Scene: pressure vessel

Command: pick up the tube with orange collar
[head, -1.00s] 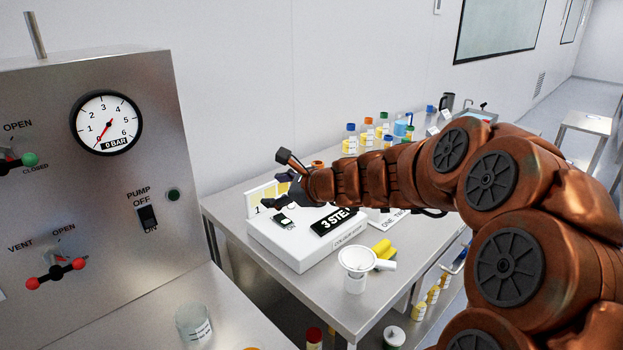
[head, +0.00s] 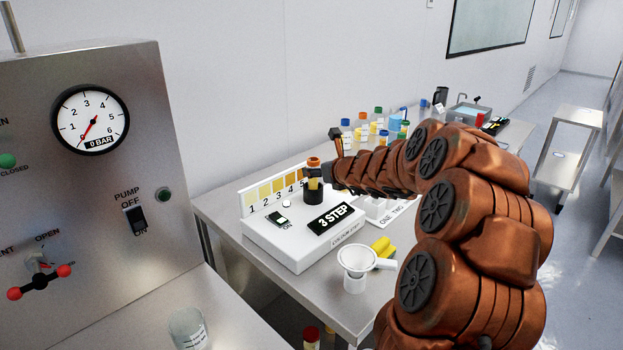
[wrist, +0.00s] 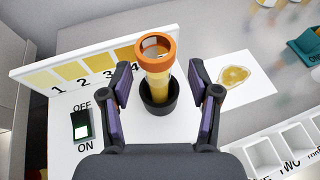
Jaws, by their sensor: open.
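The tube with the orange collar (wrist: 156,68) stands upright in a black round holder on the white colour-step unit, with yellow contents below the collar. It also shows in the head view (head: 314,178), at the left end of my arm. My gripper (wrist: 163,78) is open in the wrist view, with one finger on each side of the tube and a gap on both sides. In the head view my gripper (head: 334,172) is at the tube's right and partly hidden by my arm. The black holder (wrist: 158,100) surrounds the tube's lower part, which is hidden.
A numbered yellow colour scale (head: 272,190) stands behind the tube on the white unit (head: 285,240). A white funnel cup (head: 355,265) and yellow rolls (head: 382,247) sit at the front. Several capped bottles (head: 362,130) stand at the back. A steel gauge panel (head: 140,100) is at the left.

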